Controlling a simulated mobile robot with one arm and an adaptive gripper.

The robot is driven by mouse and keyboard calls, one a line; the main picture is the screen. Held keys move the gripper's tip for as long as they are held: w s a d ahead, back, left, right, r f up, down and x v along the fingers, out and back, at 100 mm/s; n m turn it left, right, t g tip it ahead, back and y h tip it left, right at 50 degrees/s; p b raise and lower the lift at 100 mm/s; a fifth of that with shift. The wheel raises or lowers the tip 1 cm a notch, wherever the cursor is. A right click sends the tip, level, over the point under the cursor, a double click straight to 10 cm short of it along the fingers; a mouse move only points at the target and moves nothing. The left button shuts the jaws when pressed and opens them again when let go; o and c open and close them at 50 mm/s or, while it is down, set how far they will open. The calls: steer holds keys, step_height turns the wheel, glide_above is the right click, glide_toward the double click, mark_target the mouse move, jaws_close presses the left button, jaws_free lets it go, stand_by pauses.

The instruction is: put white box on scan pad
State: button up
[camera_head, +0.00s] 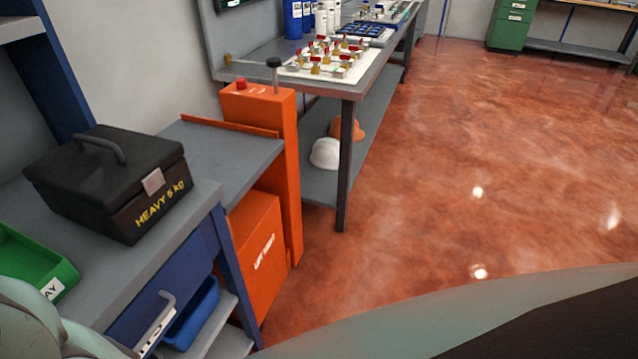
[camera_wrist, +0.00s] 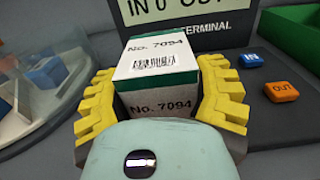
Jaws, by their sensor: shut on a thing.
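The white box (camera_wrist: 158,62) has a green edge, a barcode and the label "No. 7094", and shows in the wrist view between the yellow fingers of my gripper (camera_wrist: 160,100). My gripper is shut on the box, one finger on each side. I cannot tell whether the box touches the surface below it. A dark terminal sign (camera_wrist: 200,22) reading "IN 0 OUT" stands behind the box. No scan pad can be made out. The gripper and the box are not in the head view.
A clear-covered container (camera_wrist: 50,75) is at left, a green bin (camera_wrist: 295,35) at right. The head view shows a black heavy case (camera_head: 110,180) and open red floor (camera_head: 480,170).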

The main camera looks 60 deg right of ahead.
steer(key=shift+f, duration=0.3)
steer(key=shift+f, duration=0.1)
steer(key=shift+f, duration=0.15)
steer(key=o, duration=1.4)
steer(key=shift+r, duration=0.25)
steer(key=shift+s, duration=0.45)
steer(key=b+v, duration=0.1)
steer(key=v, duration=1)
steer(key=shift+s+d, duration=0.15)
